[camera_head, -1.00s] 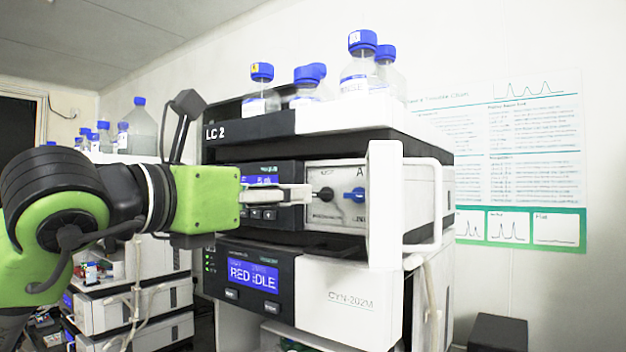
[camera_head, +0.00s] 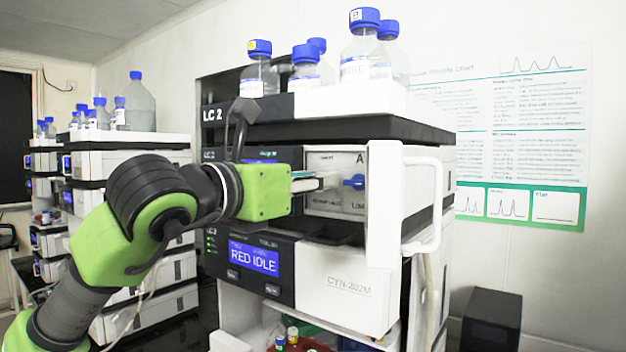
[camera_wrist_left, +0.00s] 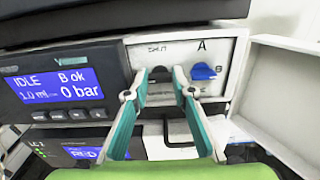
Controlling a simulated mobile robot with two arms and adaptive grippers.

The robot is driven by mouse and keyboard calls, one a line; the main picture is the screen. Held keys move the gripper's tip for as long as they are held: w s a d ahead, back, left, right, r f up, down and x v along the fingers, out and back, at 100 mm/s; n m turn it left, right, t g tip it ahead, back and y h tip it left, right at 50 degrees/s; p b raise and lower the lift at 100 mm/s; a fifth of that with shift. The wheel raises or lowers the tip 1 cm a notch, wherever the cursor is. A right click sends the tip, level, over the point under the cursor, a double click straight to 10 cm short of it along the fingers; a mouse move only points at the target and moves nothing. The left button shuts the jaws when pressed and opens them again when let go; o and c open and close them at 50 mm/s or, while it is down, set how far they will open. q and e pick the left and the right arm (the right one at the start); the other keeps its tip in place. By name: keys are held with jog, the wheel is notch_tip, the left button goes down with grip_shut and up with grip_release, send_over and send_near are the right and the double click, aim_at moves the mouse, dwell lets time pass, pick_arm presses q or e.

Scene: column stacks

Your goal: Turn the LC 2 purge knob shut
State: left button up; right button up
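The LC 2 stack (camera_head: 213,115) stands in the middle of the head view. Its pale pump panel (camera_head: 330,205) carries a black knob (camera_wrist_left: 158,74) and a blue knob (camera_head: 353,181), which also shows in the wrist view (camera_wrist_left: 203,72), right of the black one. My left gripper (camera_head: 318,181) reaches the panel from the left. In the left wrist view its teal-padded fingers (camera_wrist_left: 160,80) are open, one on each side of the black knob, with narrow gaps showing. The fingers hide the black knob in the head view. My right gripper is not in view.
A white door (camera_head: 385,205) stands swung open right of the panel, also in the wrist view (camera_wrist_left: 290,85). Blue-capped bottles (camera_head: 362,45) stand in a tray on top. The pump display (camera_wrist_left: 60,90) reads IDLE and 0 bar. The lower module display (camera_head: 254,258) reads RED IDLE.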

pick_arm(q)
jog(key=shift+f+m+b, duration=0.1)
jog(key=shift+m+b, duration=0.2)
jog(key=shift+b, duration=0.15)
jog(key=shift+f+m+b, duration=0.1)
jog(key=shift+m+b, duration=0.8)
jog(key=shift+b, duration=0.2)
jog(key=m+b, duration=0.2)
jog(key=shift+m, duration=0.4)
jog(key=m+b, duration=0.1)
jog(key=m, duration=0.1)
jog(key=shift+s+m+b, duration=0.1)
jog(key=shift+m+b, duration=0.2)
jog(key=shift+b, duration=0.05)
jog(key=m+b, duration=0.1)
jog(key=m, duration=0.3)
jog(key=shift+d+m, duration=0.1)
jog(key=shift+m, duration=0.2)
jog(key=m+b, duration=0.1)
jog(key=m, duration=0.4)
jog(key=shift+m, duration=0.3)
